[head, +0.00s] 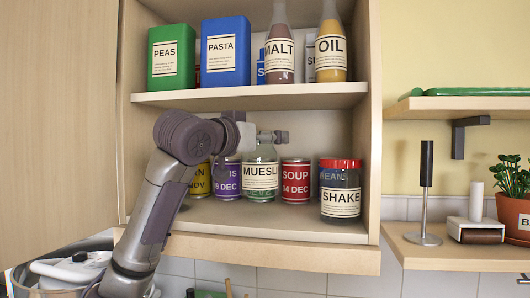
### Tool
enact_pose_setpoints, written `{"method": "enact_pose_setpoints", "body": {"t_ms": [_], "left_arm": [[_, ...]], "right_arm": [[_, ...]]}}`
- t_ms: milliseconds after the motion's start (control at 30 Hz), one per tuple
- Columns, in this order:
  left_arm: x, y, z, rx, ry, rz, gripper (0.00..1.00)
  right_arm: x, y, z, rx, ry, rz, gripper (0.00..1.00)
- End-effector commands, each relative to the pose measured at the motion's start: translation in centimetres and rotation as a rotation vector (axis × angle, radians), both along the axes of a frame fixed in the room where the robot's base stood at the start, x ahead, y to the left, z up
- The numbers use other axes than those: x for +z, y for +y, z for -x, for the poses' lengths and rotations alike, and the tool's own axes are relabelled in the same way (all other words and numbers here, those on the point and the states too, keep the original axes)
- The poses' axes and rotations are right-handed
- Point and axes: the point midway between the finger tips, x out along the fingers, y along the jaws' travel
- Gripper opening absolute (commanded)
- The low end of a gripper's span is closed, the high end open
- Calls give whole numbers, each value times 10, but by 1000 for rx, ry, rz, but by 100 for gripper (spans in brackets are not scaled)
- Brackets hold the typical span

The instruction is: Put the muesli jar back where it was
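The muesli jar (260,176) is a clear glass jar with a cream "MUESLI" label and greenish contents at the bottom. It is upright in the lower cupboard compartment, between a purple can and the red soup can. Its base is at about the level of the lower shelf board, and I cannot tell if it bears on it. My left gripper (270,137) is at the jar's top and covers its lid or rim. I cannot tell whether its fingers are closed on the jar. My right gripper is not in view.
The soup can (295,181) stands close right of the jar; the shake jar (341,192) is further right and forward. A purple can (228,180) and yellow can (201,181) stand left, partly behind my arm. The upper shelf (250,97) is above; the lower front edge (270,253) is clear.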

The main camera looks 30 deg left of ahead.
Motion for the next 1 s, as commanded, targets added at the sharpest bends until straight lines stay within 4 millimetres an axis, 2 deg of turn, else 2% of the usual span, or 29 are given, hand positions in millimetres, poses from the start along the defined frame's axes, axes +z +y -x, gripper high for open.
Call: {"method": "enact_pose_setpoints", "body": {"t_ms": [133, 333, 400, 767, 800, 933, 1000], "left_arm": [[-10, 0, 1, 0, -3, -1, 10], [-37, 1, 1, 1, -1, -1, 10], [-39, 1, -2, 1, -3, 0, 10], [-46, 1, -2, 0, -4, 2, 10], [-47, 1, -2, 0, -2, 1, 79], [-46, 1, -2, 0, -2, 1, 100], [-46, 1, -2, 0, -2, 1, 100]], "right_arm": [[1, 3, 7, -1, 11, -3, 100], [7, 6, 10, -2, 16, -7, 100], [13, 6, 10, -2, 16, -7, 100], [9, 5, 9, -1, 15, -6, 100], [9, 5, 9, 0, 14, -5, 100], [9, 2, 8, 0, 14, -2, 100], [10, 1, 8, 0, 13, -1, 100]]}}
